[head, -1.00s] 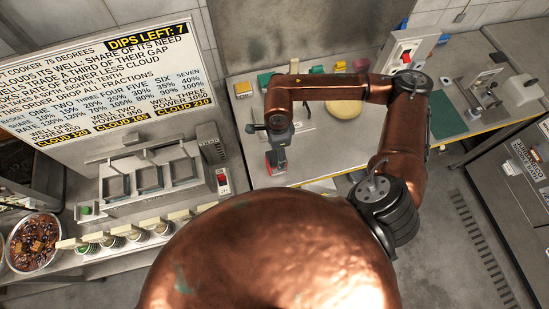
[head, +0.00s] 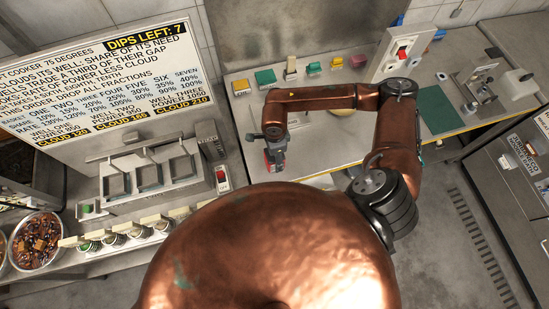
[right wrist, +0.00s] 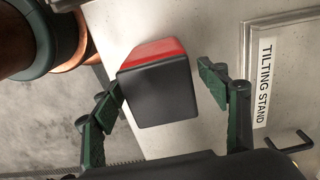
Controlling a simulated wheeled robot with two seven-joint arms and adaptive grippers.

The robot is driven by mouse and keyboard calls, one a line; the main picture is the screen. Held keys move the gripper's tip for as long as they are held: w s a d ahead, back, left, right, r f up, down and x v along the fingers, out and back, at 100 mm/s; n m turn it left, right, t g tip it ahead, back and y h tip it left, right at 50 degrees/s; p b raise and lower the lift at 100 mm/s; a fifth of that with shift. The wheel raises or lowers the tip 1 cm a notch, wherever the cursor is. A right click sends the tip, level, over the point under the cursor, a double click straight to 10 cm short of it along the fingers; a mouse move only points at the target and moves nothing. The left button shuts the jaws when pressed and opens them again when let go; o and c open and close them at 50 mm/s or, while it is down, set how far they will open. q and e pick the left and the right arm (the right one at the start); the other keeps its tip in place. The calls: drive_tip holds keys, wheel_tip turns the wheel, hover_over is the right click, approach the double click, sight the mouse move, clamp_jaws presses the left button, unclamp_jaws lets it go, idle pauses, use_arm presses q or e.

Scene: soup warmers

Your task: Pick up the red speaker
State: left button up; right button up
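The red speaker (head: 275,161) stands near the front edge of the counter, under my right gripper (head: 273,146). In the right wrist view the speaker (right wrist: 158,92) shows a black face toward the camera and a red side. My right gripper (right wrist: 163,88) is open, with one green-padded finger on each side of the speaker. The fingertips are close to its sides; firm contact cannot be made out. My left gripper is not in view.
A plate marked TILTING STAND (right wrist: 265,85) lies beside the speaker. Several coloured blocks stand along the counter's back, near a red-switch box (head: 402,50). A green mat (head: 440,108) lies to the right. A basket cooker (head: 150,178) stands left.

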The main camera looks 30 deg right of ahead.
drive_tip(key=c, duration=1.4)
drive_tip(key=shift+o, duration=0.2)
drive_tip(key=shift+r, duration=0.1)
